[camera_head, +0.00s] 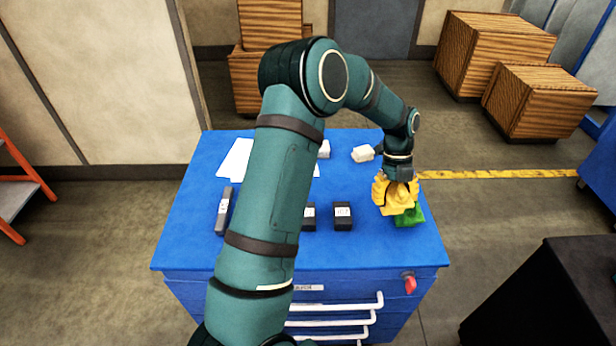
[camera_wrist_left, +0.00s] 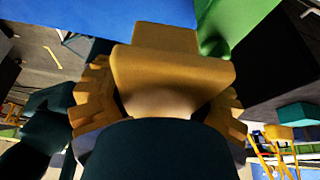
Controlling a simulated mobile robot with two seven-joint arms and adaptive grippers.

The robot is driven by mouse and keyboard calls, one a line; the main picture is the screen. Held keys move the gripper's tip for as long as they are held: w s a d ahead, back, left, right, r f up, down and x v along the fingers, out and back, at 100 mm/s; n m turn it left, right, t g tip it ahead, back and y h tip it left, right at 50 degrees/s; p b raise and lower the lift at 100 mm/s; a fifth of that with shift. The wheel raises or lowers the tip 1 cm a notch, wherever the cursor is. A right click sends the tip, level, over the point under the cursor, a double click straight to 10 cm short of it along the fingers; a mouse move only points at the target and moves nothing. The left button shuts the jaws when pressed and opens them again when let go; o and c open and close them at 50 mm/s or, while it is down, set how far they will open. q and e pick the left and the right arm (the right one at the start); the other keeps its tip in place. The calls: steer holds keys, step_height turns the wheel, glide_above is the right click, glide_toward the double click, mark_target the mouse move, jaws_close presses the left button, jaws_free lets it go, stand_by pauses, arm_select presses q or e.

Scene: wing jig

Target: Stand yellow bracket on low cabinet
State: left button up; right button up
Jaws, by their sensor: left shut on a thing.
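The yellow bracket (camera_head: 398,206) is between the fingers of my left gripper (camera_head: 396,192), which is shut on it. It is at the right side of a blue-topped drawer cabinet (camera_head: 265,253), just above or against a green block (camera_head: 413,217); I cannot tell if it touches. In the left wrist view the bracket (camera_wrist_left: 170,68) fills the middle between the two ridged yellow fingers. The green block (camera_wrist_left: 245,22) is just beyond it there. Which piece is the low cabinet is not certain; a dark box-like unit (camera_head: 560,290) stands at the lower right. My right gripper is not in view.
On the blue top lie dark blocks (camera_head: 342,216), a long grey piece (camera_head: 223,212), white paper (camera_head: 236,158) and a small white block (camera_head: 363,153). Wooden crates (camera_head: 490,60) stand at the back right. Floor is open between the blue cabinet and the dark unit.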

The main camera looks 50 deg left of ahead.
arm_select(q)
steer(key=a, duration=0.2)
steer(key=a+m, duration=0.1)
steer(key=shift+a+r, duration=0.35)
steer(key=shift+r, duration=0.05)
glide_toward(374, 229)
steer(key=x, duration=0.5)
steer(key=shift+w+d, duration=0.1)
steer(key=shift+w, duration=0.15)
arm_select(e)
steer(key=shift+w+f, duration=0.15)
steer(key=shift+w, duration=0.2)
arm_select(q)
steer(key=shift+b, duration=0.3)
steer(key=o, duration=1.1)
steer(key=shift+s+f, duration=0.1)
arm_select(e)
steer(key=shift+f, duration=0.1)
